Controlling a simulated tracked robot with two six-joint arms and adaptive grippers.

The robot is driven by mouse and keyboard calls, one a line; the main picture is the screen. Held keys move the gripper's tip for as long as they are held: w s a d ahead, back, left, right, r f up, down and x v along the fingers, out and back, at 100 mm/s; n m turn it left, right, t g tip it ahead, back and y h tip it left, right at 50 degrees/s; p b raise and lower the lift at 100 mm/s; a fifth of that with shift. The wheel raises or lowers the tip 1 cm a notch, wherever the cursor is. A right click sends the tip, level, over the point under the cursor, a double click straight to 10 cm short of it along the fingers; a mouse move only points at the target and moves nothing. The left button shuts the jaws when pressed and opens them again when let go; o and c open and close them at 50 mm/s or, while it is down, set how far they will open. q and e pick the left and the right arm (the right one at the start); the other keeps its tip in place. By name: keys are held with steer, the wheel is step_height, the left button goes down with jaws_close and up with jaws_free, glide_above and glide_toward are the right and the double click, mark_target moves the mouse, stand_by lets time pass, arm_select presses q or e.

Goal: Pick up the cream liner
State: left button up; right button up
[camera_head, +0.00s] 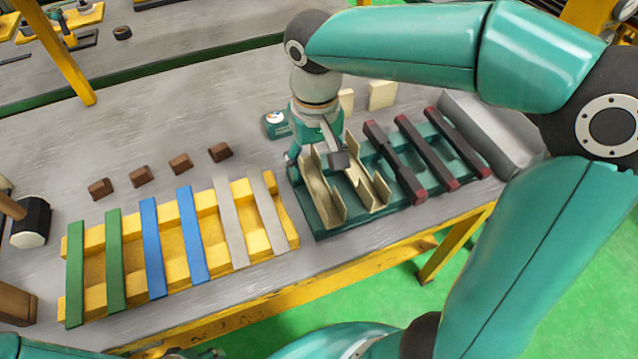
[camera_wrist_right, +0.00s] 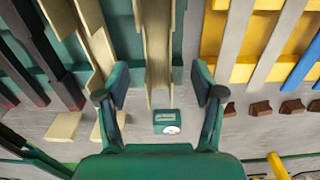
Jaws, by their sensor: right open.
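Two cream channel-shaped liners lie lengthwise in a green tray (camera_head: 318,234). The left cream liner (camera_head: 321,190) and the right cream liner (camera_head: 366,187) show in the head view. My right gripper (camera_head: 316,158) is above the far end of the left one, pointing down, open and empty. In the right wrist view, the left liner (camera_wrist_right: 158,45) runs between the spread fingers of my right gripper (camera_wrist_right: 160,88), and the right liner (camera_wrist_right: 90,35) is left of them. The gripper hides part of the left liner's far end in the head view. My left gripper is not in view.
Dark red-ended bars (camera_head: 426,150) lie right of the liners. A yellow rack (camera_head: 180,240) with green, blue and grey strips is at left. Small brown blocks (camera_head: 180,163), cream blocks (camera_head: 382,95) and a teal device (camera_head: 276,124) stand behind. A black-headed mallet (camera_head: 31,222) is far left.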

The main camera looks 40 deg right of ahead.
mark_target(318, 189)
steer(key=shift+s+d+f, duration=0.1)
steer(key=shift+f, duration=1.35)
steer(key=shift+s+d+f, duration=0.1)
steer(key=shift+f, duration=1.35)
steer(key=shift+a, duration=0.1)
steer(key=c, duration=1)
steer(key=shift+o, duration=0.2)
steer(key=shift+r, duration=0.15)
